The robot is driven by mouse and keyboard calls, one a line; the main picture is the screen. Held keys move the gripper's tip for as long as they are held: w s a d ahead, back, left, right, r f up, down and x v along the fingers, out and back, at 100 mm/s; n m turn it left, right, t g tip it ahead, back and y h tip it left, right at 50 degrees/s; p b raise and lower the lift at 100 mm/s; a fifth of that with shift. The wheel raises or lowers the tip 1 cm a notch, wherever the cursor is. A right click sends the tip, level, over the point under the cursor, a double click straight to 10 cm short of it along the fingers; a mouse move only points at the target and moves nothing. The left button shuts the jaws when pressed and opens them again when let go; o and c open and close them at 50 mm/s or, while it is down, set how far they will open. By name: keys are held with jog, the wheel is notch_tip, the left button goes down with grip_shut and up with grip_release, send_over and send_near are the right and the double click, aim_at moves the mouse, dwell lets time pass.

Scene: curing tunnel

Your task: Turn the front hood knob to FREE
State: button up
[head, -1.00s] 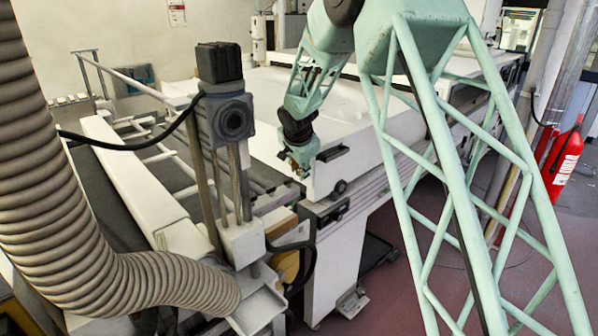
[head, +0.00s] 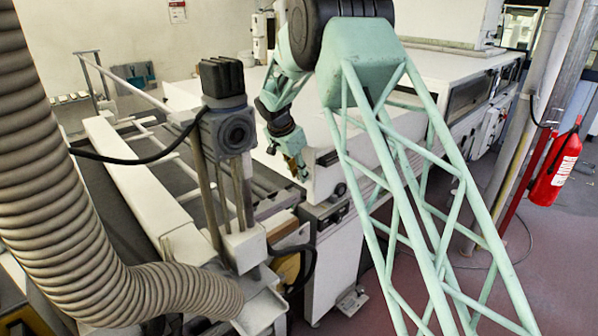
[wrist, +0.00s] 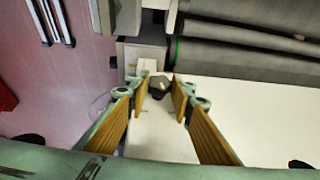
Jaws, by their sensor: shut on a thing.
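The front hood knob (wrist: 160,86) is a small dark, faceted knob on a white panel of the hood in the wrist view. The two fingers of my gripper (wrist: 160,88), with ribbed tan pads, stand on either side of it and are shut on it. Its setting marks are too small to read. In the head view my gripper (head: 297,170) points down at the near corner of the white hood (head: 312,182). The knob cannot be made out there.
Dark rollers (wrist: 240,40) lie beyond the knob in the wrist view. In the head view, a post with a dark motor head (head: 230,130) stands left of my gripper, beside a thick ribbed hose (head: 130,292). A red extinguisher (head: 555,168) hangs at the right.

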jog(key=shift+w+a+n+g+h+p, duration=0.2)
jog(key=shift+g+h+p, duration=0.65)
jog(key=shift+p, duration=0.8)
jog(key=shift+a+n+g+h+p, duration=0.1)
jog(key=shift+n+g+h+p, duration=0.2)
jog(key=shift+g+h+p, duration=0.95)
jog(key=shift+t+y+p, duration=0.3)
jog(key=shift+t+p, duration=0.05)
jog(key=shift+t, duration=0.15)
jog(key=o, duration=0.9)
jog(key=shift+c, duration=0.2)
jog(key=shift+r, duration=0.15)
notch_tip(320, 180, up, 10)
jog(key=shift+f, duration=0.2)
